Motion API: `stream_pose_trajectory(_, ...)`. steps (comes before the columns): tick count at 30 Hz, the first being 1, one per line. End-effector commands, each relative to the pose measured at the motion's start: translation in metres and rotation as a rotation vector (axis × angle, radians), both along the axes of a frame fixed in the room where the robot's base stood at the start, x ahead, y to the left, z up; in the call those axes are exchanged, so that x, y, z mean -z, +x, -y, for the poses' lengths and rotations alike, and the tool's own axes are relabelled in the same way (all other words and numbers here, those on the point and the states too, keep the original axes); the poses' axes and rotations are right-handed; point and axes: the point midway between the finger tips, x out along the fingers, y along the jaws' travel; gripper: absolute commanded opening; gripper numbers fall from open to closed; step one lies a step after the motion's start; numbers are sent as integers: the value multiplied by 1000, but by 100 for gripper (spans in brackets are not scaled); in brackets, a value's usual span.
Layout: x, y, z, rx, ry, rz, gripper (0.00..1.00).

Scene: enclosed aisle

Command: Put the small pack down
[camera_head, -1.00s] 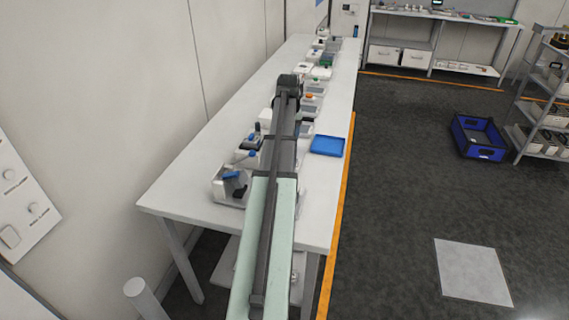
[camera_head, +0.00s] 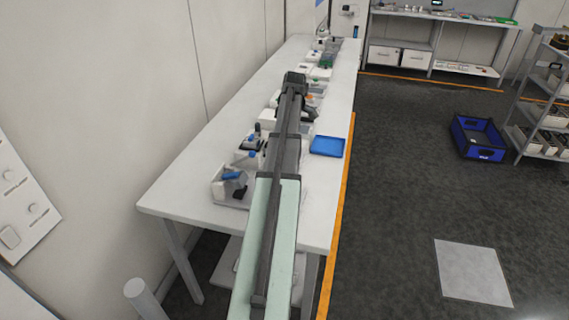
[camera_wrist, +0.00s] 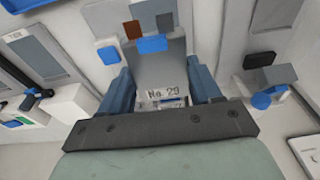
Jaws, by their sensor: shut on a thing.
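In the wrist view my gripper (camera_wrist: 159,67) has its two blue-grey fingers on either side of a grey flat-faced thing (camera_wrist: 160,77), which I take to be the small pack. It bears a white label reading "No. 29". The fingers are shut on it. A blue piece and brown and dark grey patches show just beyond its far edge; I cannot tell whether they touch it. In the head view my arm reaches out over the long white bench (camera_head: 222,105). The pack is not clearly visible there, and its clearance above the bench cannot be told.
A blue tray (camera_head: 327,147) lies at the bench's right edge. Several small devices line the bench, including a grey bin with a blue item (camera_head: 232,176) near the front. A blue crate (camera_head: 479,137) stands on the floor by a shelf rack (camera_head: 545,105).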

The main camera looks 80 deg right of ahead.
Motion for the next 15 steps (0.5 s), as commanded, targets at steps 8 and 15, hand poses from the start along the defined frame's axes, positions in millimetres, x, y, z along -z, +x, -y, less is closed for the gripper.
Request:
stream_pose_trajectory(8, 25, 0, -1, -19, 1, 0, 22)
stream_pose_trajectory(15, 59, 0, -1, -18, 1, 0, 22)
